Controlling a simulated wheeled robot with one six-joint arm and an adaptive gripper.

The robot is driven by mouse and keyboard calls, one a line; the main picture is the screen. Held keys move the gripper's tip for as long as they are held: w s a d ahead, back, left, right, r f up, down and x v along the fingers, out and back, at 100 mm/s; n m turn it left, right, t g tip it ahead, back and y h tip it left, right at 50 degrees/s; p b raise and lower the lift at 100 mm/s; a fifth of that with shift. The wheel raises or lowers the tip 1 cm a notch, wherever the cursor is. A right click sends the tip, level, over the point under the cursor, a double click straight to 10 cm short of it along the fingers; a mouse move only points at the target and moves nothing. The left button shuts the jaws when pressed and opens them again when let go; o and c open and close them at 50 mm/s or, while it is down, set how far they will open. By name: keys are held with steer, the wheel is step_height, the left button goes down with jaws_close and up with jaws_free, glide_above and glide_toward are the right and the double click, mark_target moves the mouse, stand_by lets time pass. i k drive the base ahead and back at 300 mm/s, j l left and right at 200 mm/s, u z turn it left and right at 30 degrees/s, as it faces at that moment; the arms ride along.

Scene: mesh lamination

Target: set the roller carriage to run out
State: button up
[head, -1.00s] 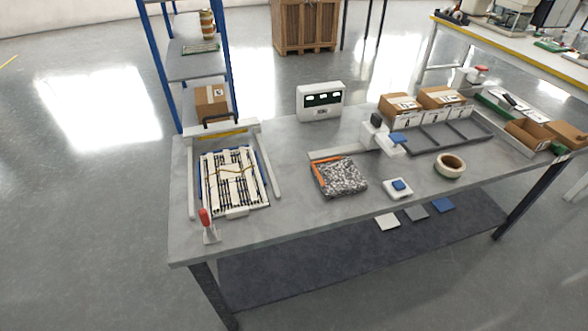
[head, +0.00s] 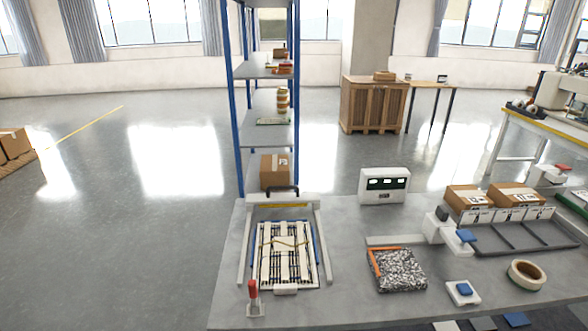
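In the head view, a white frame with two side rails (head: 323,245) stands at the left of the grey table. A white carriage bar with a black handle and a yellow strip (head: 283,206) spans the rails at the far end. Between the rails lies a white slatted panel with dark lines and a tan cord (head: 287,250). A lever with a red grip (head: 253,290) stands upright at the frame's near left corner. My gripper is not in view.
A white box with a dark display (head: 384,184) stands at the back. A speckled block (head: 401,271), a blue-topped button (head: 463,291), a tape roll (head: 526,274) and a grey divided tray (head: 520,238) occupy the table's right. Blue shelving (head: 241,120) stands behind.

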mark_target(267, 200)
steer(key=i+j+u, duration=0.25)
steer(key=j+u, duration=0.25)
steer(key=i+j+u, duration=0.25)
steer(key=u, duration=0.2)
steer(key=i+j+u, duration=0.3)
steer(key=u, duration=0.2)
steer(key=i+j+u, duration=0.2)
steer(key=u, duration=0.15)
steer(key=i+j+u, duration=0.1)
steer(key=i+u, duration=0.65)
steer(key=i+j+z, duration=0.25)
steer(key=i, duration=0.3)
steer(key=i+l+z, duration=0.2)
steer(key=z, duration=0.3)
steer(key=i+z, duration=0.7)
steer(key=z, duration=0.3)
steer(key=i+l+z, duration=0.1)
steer(key=i+z, duration=0.7)
steer(key=i+j+z, duration=0.25)
steer(key=i+z, duration=0.15)
steer(key=i+j+z, duration=1.1)
steer(key=j, duration=0.3)
steer(key=i+j+z, duration=0.25)
steer(key=j, duration=0.15)
